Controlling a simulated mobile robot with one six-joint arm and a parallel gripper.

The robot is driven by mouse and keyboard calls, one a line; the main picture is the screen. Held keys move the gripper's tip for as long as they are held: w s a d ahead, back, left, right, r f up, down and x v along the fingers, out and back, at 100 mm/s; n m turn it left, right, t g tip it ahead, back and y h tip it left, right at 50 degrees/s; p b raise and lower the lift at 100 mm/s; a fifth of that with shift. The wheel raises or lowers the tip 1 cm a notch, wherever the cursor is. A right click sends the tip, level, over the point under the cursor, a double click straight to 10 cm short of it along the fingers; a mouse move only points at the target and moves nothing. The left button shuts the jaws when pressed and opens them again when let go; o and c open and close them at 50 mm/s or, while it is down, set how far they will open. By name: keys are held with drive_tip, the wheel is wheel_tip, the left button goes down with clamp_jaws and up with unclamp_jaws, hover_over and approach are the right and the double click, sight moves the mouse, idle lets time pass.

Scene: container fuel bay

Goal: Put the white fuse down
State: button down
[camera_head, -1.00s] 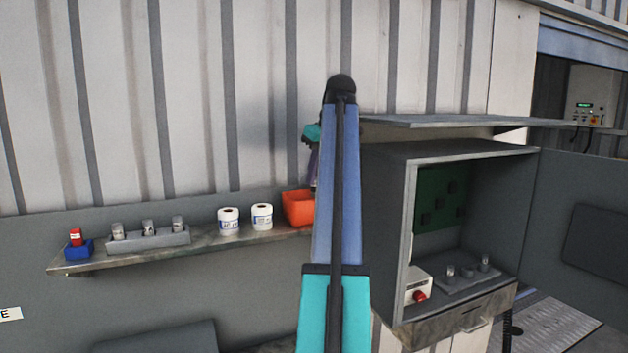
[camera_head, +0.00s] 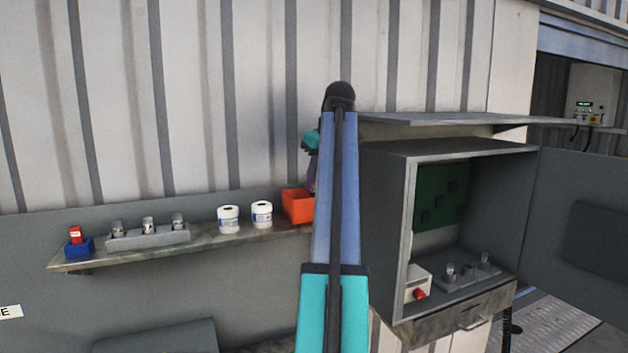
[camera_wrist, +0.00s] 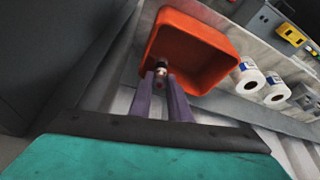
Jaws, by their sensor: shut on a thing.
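My gripper (camera_wrist: 160,80) is shut on a small fuse (camera_wrist: 161,69), pale with a darker band, held between the purple fingertips in the wrist view. The fuse shows against the inside of an orange bin (camera_wrist: 203,37), near its lower left side in that view. Whether it touches the bin, I cannot tell. In the head view my gripper (camera_head: 312,178) is at the orange bin (camera_head: 298,208), partly behind my arm, and the fuse is hidden there.
Left of the bin on the shelf (camera_head: 205,243) stand two white rolls (camera_head: 245,217), a grey holder (camera_head: 148,238) with three fuses and a blue box (camera_head: 78,248) with a red item. An open cabinet (camera_head: 388,240) stands to the right.

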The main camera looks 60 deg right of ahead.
drive_tip(key=shift+f, duration=0.2)
drive_tip(key=c, duration=1.7)
unclamp_jaws()
drive_tip(key=shift+s+a, duration=0.1)
drive_tip(key=shift+o, duration=0.2)
drive_tip(key=shift+d+r, duration=0.2)
drive_tip(key=shift+r, duration=0.6)
drive_tip(key=v, duration=0.7)
